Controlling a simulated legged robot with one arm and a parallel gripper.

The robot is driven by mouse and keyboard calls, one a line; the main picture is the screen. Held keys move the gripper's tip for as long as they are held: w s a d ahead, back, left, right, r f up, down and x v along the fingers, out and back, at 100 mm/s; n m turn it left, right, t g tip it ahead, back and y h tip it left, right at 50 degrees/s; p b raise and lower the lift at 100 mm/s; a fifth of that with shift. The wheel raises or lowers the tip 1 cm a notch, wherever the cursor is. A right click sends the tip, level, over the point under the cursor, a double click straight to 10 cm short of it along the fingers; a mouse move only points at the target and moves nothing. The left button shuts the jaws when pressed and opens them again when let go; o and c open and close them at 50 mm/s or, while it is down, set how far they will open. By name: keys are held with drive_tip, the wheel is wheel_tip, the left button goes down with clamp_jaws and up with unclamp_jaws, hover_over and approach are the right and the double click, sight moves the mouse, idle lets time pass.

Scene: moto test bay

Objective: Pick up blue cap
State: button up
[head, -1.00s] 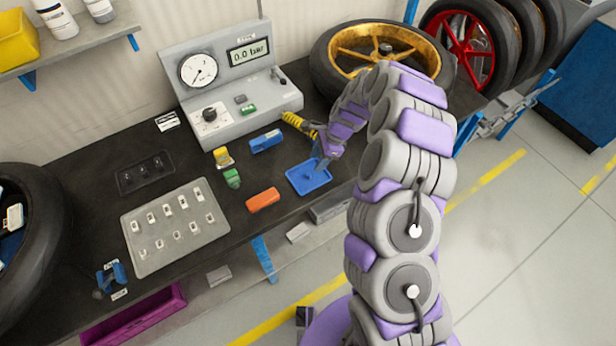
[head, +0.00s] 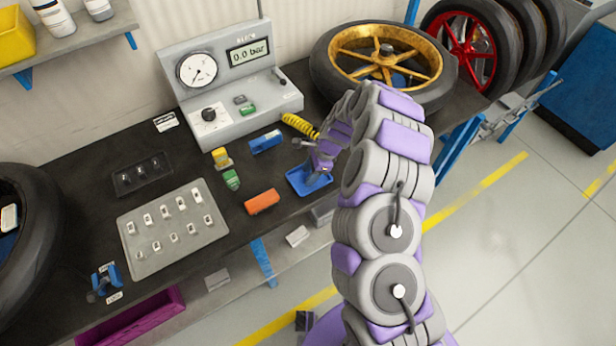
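I cannot make out a blue cap for certain; it may be too small to see or hidden by my gripper. A small blue tray (head: 295,180) lies at the bench's front edge. My gripper (head: 316,177) is low over the tray's right part and covers some of it. Its fingers are too small and blurred to tell open from shut, or whether they touch anything.
A blue block (head: 265,142), an orange block (head: 262,201), a yellow piece (head: 221,158) and a green piece (head: 231,180) lie left of the tray. A yellow spring (head: 299,125) and a gold wheel (head: 425,65) are behind. A grey plate (head: 150,258) holds several small parts.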

clamp_jaws()
drive_tip(key=shift+r, duration=0.1)
idle(0.3)
